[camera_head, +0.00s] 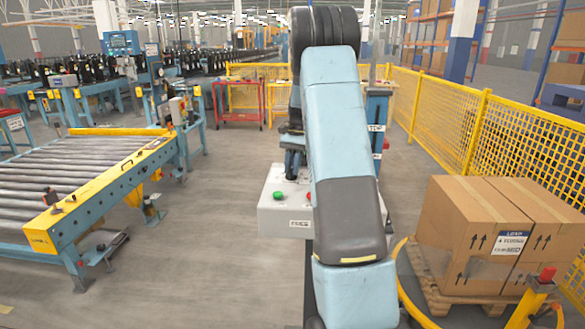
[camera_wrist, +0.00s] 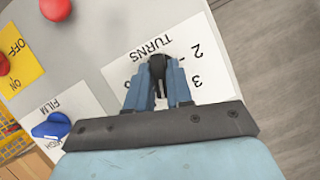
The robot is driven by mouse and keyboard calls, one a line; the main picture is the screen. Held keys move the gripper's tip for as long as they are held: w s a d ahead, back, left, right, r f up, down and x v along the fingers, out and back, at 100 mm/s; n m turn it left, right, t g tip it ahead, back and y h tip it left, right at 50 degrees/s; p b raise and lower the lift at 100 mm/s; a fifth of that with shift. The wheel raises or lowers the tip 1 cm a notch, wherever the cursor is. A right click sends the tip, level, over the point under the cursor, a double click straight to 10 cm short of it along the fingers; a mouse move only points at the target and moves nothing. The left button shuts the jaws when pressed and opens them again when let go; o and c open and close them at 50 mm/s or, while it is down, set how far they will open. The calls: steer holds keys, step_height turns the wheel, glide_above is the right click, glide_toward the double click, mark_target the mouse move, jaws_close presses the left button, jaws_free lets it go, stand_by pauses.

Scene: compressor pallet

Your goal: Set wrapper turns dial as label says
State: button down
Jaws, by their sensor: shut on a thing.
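The wrapper turns dial is a black knob (camera_wrist: 157,66) on a white plate marked TURNS (camera_wrist: 150,48), seen in the wrist view. The numbers 2 and 3 show to the right of the knob; other markings are partly hidden by my fingers. My gripper (camera_wrist: 158,80) is shut on the knob, one blue finger on each side. The knob's exact setting is hard to tell. In the head view, a white load label (camera_head: 509,243) on the cartons seems to show a 4; its other words are too small to read surely. My arm hides the dial there.
The grey control box (camera_head: 285,222) carries green and red buttons. Near the dial are a blue FILM knob (camera_wrist: 55,126), a red button (camera_wrist: 55,8) and a red ON/OFF knob (camera_wrist: 3,65). Cartons (camera_head: 470,225) stand on a wooden pallet (camera_head: 437,291); a roller conveyor (camera_head: 80,175) is left.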

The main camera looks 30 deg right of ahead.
mark_target(291, 169)
steer(key=shift+w+n+g+h, duration=0.1)
steer(key=shift+n+g+h, duration=0.35)
steer(key=shift+n, duration=1.15)
steer(key=c, duration=1.1)
jaws_free()
steer(key=shift+a, duration=0.1)
steer(key=shift+r, duration=0.1)
steer(key=shift+r, duration=0.2)
step_height(291, 169, up, 2)
steer(key=shift+r, duration=0.2)
steer(key=s+a+r, duration=0.4)
steer(key=s+r, duration=0.6)
steer(key=s, duration=0.3)
steer(key=shift+s, duration=0.25)
